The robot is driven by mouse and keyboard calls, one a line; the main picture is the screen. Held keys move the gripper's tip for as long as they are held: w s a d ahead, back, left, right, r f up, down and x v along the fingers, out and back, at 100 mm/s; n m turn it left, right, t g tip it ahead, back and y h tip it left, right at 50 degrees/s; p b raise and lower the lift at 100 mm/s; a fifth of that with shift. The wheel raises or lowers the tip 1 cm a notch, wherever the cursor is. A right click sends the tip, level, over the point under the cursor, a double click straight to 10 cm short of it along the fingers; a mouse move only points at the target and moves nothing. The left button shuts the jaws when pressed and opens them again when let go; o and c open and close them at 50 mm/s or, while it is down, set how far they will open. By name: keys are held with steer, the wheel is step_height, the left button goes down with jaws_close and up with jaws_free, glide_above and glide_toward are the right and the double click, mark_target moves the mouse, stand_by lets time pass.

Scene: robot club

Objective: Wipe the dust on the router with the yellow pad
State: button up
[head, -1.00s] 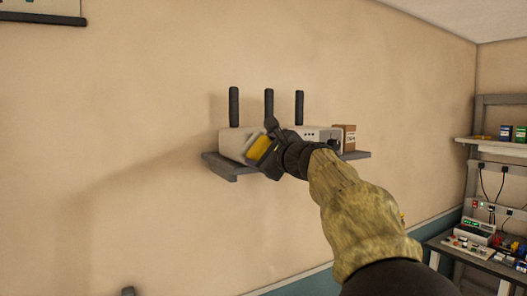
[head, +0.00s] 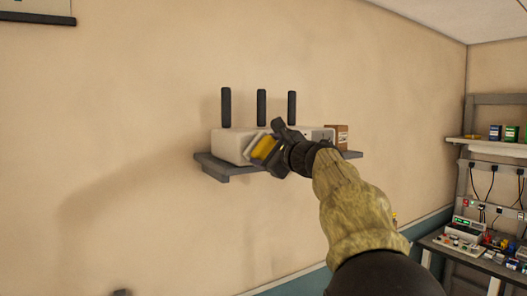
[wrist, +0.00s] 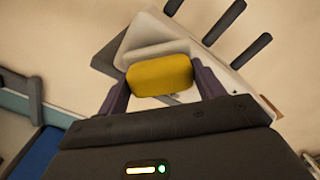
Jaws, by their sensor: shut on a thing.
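The router (head: 230,143) is a white box with three dark upright antennas, standing on a grey wall shelf. My gripper (head: 266,148) is in front of the router's front face, left of its middle. It is shut on the yellow pad (head: 262,147), which has a pale layer on its far side. In the wrist view the yellow pad (wrist: 160,75) sits between both fingers, with the router (wrist: 140,33) close behind it. I cannot tell whether the pad touches the router. My gripper and arm hide part of the router's front. No dust can be made out.
The grey shelf (head: 212,168) juts from the beige wall. A small brown box (head: 342,133) stands at the router's right end. At the far right are a shelf with small boxes (head: 494,132) and a cluttered workbench (head: 480,250). The space below the shelf at left is clear.

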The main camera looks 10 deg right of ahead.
steer(key=shift+w+d+p, duration=0.15)
steer(key=shift+w+d, duration=0.2)
steer(key=shift+d, duration=0.45)
steer(key=shift+w+d+p, duration=0.15)
steer(key=shift+w+d, duration=0.15)
steer(key=shift+d, duration=0.5)
steer(key=d, duration=0.1)
steer(key=w+d+p, duration=0.1)
steer(key=d, duration=0.1)
steer(key=shift+d, duration=0.2)
steer(key=shift+a, duration=0.15)
steer(key=shift+s+a+b, duration=0.25)
steer(key=shift+a+b, duration=0.1)
steer(key=shift+a, duration=0.45)
steer(key=shift+s+a+b, duration=0.25)
steer(key=shift+a+b, duration=0.05)
steer(key=shift+a, duration=0.5)
